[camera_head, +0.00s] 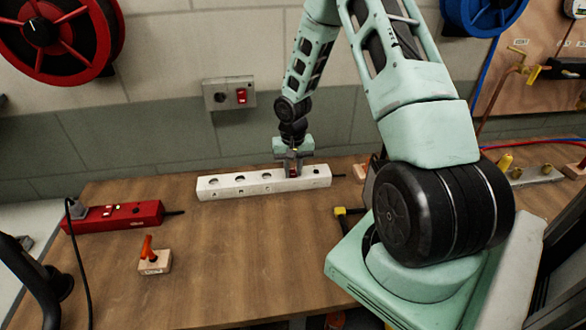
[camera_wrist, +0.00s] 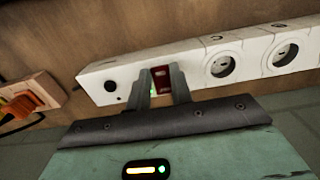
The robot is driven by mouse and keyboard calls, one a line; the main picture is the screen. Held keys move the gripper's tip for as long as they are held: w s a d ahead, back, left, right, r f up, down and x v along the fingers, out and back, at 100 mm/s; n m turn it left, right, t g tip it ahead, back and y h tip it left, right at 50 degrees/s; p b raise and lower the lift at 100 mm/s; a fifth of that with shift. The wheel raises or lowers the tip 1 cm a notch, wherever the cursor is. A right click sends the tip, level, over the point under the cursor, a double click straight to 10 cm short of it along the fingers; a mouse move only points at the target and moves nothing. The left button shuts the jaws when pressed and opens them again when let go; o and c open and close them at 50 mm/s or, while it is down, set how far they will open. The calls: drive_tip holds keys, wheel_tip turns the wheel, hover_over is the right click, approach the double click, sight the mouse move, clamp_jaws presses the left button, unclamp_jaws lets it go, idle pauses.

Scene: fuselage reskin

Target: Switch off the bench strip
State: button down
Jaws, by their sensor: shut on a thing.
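The white bench strip (camera_head: 238,190) lies on the wooden bench near the wall, with several round sockets along it. It also shows across the wrist view (camera_wrist: 245,62). Its red switch (camera_wrist: 161,77) sits near one end, with a green light just below it. My gripper (camera_head: 293,170) points down at the strip from above. In the wrist view its two fingers (camera_wrist: 162,84) stand one on each side of the red switch and close on it. The fingers partly hide the switch, so its rocker position cannot be told.
A red strip (camera_head: 118,217) with a plug in it lies on the bench at left. A wooden block with an orange-handled part (camera_head: 153,262) stands in front of it. A wall plate with a red switch (camera_head: 230,94) is above the bench. The middle front of the bench is clear.

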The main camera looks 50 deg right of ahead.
sight(291, 168)
drive_tip(key=p, duration=0.1)
drive_tip(key=g+p, duration=0.1)
drive_tip(key=p, duration=0.1)
drive_tip(key=shift+w+d+r+y, duration=0.2)
drive_tip(key=shift+r+y, duration=0.2)
drive_tip(key=shift+w+d+f+g+y+p, duration=0.1)
drive_tip(key=shift+w+f+g+y+p, duration=0.1)
drive_tip(key=shift+g+y+p, duration=0.3)
drive_tip(key=c, duration=1.2)
unclamp_jaws()
drive_tip(key=shift+c, duration=0.2)
drive_tip(key=b+v, duration=0.4)
drive_tip(key=v, duration=0.8)
drive_tip(key=shift+w, duration=0.15)
